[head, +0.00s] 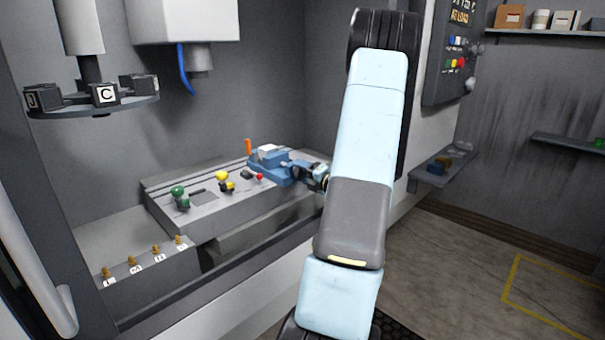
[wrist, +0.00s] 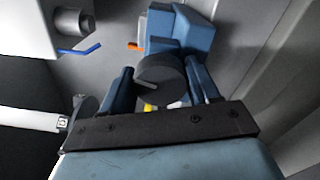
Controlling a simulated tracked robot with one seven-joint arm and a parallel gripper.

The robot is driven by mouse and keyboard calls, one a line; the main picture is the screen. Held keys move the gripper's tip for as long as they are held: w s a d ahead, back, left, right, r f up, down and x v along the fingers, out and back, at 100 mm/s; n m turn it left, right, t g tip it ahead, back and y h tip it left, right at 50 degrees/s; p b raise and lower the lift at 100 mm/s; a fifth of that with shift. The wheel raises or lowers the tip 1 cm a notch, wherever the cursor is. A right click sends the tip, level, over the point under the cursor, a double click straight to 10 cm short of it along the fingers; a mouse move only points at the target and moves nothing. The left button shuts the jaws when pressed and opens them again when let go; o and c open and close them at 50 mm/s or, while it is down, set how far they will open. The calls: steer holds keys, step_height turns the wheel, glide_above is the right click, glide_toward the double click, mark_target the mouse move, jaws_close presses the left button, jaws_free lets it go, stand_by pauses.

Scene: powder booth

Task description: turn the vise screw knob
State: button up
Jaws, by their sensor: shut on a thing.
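The blue vise (head: 272,165) sits at the right end of the grey machine table, with a pale block (head: 267,152) on top. In the wrist view the vise (wrist: 190,30) is behind the round dark screw knob (wrist: 162,78). My gripper (wrist: 160,88) has one finger on each side of the knob and is shut on it. In the head view my gripper (head: 308,172) reaches the vise's right end. The knob is mostly hidden there by my gripper.
A green knob (head: 179,196), a yellow-topped part (head: 222,178) and a red knob (head: 260,177) stand on the table left of the vise. An orange upright handle (head: 248,147) is beside the vise. A tool carousel (head: 92,98) and a spindle head with a blue hose (head: 186,70) hang above.

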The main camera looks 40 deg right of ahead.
steer(key=shift+d, duration=0.25)
steer(key=o, duration=0.8)
steer(key=shift+o, duration=1.1)
steer(key=shift+a, duration=0.1)
steer(key=shift+s, duration=0.1)
steer(key=s, duration=0.9)
steer(key=s+d, duration=0.1)
steer(key=s, duration=0.3)
steer(key=shift+s+f, duration=0.1)
steer(key=shift+s, duration=0.2)
